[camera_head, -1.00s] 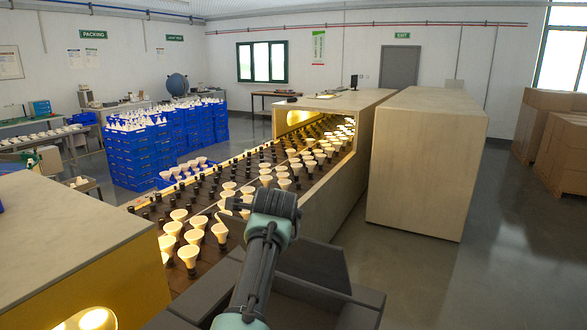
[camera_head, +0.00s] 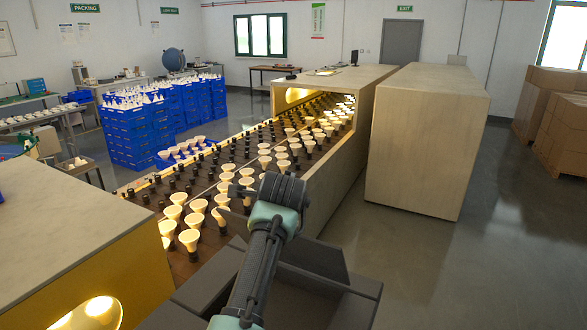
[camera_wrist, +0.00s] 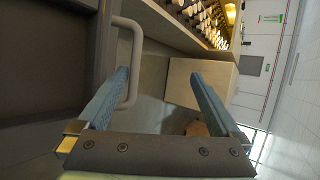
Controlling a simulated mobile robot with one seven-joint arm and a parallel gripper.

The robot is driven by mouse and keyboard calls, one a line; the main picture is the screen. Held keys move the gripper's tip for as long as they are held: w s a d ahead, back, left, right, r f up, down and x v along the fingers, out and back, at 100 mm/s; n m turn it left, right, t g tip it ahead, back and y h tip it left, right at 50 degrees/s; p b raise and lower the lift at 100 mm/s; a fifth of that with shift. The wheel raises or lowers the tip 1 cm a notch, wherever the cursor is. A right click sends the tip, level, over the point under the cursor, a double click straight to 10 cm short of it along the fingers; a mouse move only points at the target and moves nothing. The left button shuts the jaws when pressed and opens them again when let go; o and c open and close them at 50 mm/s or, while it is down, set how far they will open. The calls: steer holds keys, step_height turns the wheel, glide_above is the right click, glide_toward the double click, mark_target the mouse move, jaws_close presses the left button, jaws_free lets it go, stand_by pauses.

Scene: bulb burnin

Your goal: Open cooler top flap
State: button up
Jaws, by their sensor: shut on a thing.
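In the wrist view, a dark grey panel (camera_wrist: 45,75) fills the left side, with a pale grey loop handle (camera_wrist: 133,55) along its edge. My gripper (camera_wrist: 160,80) is at the handle. Its left blue finger lies right beside the lower end of the handle. The right finger stands well apart in the picture, and the exact contact is hard to see. In the head view, dark grey panels (camera_head: 318,263) lie around my forearm at the bottom. I cannot tell there which one is the cooler flap. My wrist hides the fingers and handle.
A conveyor of lit bulbs (camera_head: 195,220) runs beyond my arm into a beige tunnel (camera_head: 350,150). A beige block (camera_head: 425,150) stands to its right. A yellow-sided unit (camera_head: 70,235) is close at the left. The floor at the right (camera_head: 480,260) is open.

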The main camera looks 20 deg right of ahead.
steer(key=shift+h, duration=0.5)
steer(key=r, duration=0.1)
steer(key=d+r, duration=0.1)
steer(key=r, duration=0.3)
steer(key=shift+s+d+r+p, duration=0.1)
steer(key=shift+d+r+p, duration=0.15)
steer(key=shift+d+p, duration=0.15)
steer(key=shift+s+r, duration=0.5)
steer(key=shift+s, duration=0.05)
steer(key=c, duration=0.5)
steer(key=shift+o, duration=0.2)
steer(key=b+v, duration=0.4)
steer(key=v, duration=1.1)
steer(key=shift+s+d+t, duration=0.25)
steer(key=shift+s+t, duration=0.05)
steer(key=shift+s, duration=0.2)
steer(key=shift+r, duration=0.1)
